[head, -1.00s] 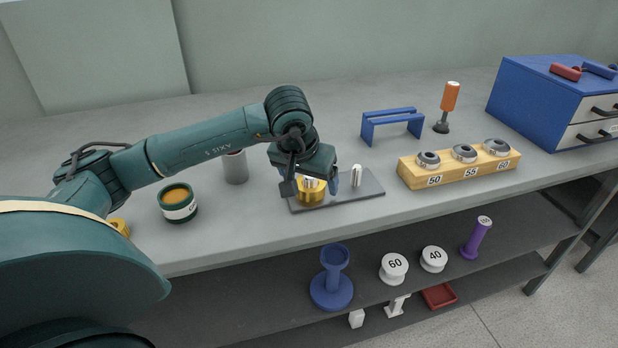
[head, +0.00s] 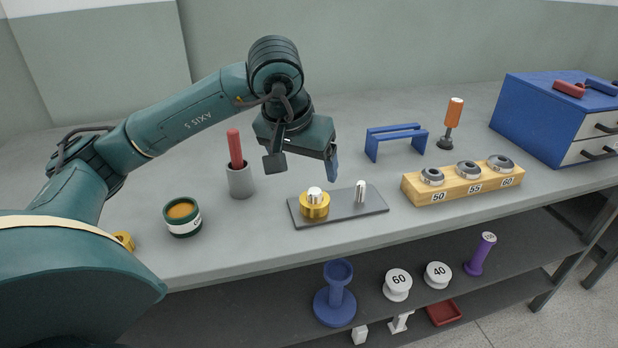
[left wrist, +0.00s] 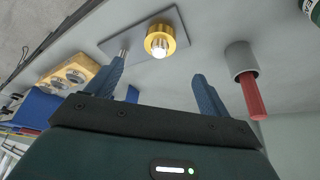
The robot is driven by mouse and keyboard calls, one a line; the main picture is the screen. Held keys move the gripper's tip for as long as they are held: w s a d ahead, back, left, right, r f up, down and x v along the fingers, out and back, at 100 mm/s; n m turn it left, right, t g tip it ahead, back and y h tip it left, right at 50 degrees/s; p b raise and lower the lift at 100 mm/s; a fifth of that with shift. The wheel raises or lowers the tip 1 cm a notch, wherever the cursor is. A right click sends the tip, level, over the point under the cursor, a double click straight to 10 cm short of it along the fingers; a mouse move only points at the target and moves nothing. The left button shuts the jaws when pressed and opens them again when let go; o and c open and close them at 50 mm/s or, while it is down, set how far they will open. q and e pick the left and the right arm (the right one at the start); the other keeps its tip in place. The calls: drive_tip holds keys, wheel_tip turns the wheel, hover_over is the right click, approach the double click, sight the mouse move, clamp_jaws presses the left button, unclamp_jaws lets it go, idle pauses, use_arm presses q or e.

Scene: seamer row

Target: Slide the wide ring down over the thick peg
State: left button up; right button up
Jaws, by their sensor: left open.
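The wide brass ring (head: 315,207) sits around the thick peg (head: 314,193), low down at the left end of the grey base plate (head: 340,214); the peg's pale top stands out above it. The ring (left wrist: 168,38) and the peg top (left wrist: 159,50) also show in the left wrist view. A thinner bare peg (head: 360,190) stands at the plate's right end. My left gripper (head: 303,167) is open and empty, above and behind the ring, apart from it. Its two blue fingers show spread in the left wrist view (left wrist: 160,85). My right gripper is out of view.
A grey cup (head: 240,181) with a red stick stands left of the plate, near a green-and-white tin (head: 183,217). Another yellow ring (head: 124,241) lies partly behind my arm. A wooden block (head: 462,184) with several grey rings and a blue bracket (head: 395,139) are to the right.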

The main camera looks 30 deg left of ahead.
use_arm(q)
drive_tip(key=shift+v, duration=1.1)
drive_tip(key=shift+w, duration=0.1)
